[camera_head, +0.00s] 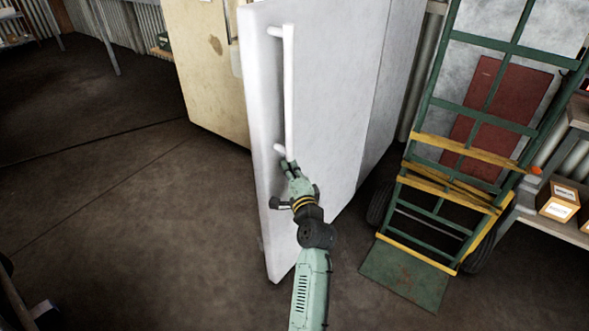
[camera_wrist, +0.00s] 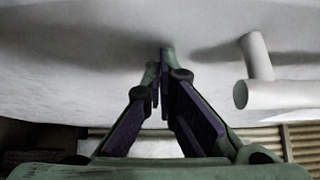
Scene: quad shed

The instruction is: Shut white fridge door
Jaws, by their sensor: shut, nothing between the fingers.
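The white fridge door (camera_head: 325,130) stands open in the head view, its outer face towards my arm and nearly in line with the fridge's side (camera_head: 395,85). Its long white handle (camera_head: 289,90) runs upright near the free edge. My gripper (camera_head: 289,166) is shut and empty, at the door's outer face by the lower end of the handle. In the wrist view, the fingertips (camera_wrist: 161,62) point at the white door surface (camera_wrist: 90,55), close to it or touching; I cannot tell which. The handle (camera_wrist: 257,72) is beside them on the right, not gripped. The fridge's inside is hidden.
A stained cream cabinet (camera_head: 205,70) stands behind the door on the left. A green and yellow hand truck (camera_head: 440,205) is close on the right, beside a shelf with boxes (camera_head: 558,203). The concrete floor (camera_head: 110,210) to the left is clear.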

